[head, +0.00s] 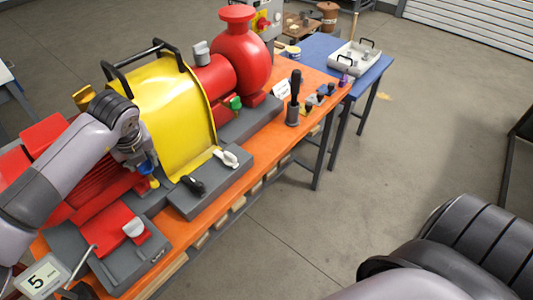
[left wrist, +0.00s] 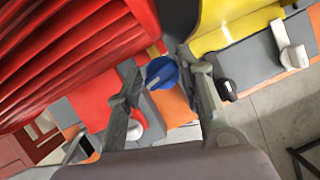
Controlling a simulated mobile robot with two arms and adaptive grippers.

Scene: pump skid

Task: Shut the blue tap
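The blue tap (head: 148,168) is a small round knob, partly hidden by my left gripper in the head view. It shows clearly in the left wrist view (left wrist: 161,73), with a pale line across its face. My left gripper (head: 138,158) reaches down over it from the left. In the left wrist view my left gripper (left wrist: 162,62) is open, with one finger on each side of the blue tap. Small gaps seem to show beside the knob; I cannot tell whether a finger touches it. My right gripper is out of view.
A yellow guard (head: 165,105) and red pump (head: 240,60) stand beyond the tap. Nearby are a white lever (left wrist: 290,45), a black lever (head: 192,185) and a green tap (head: 235,102). The orange bench (head: 260,140) adjoins a blue table (head: 318,45); open floor lies right.

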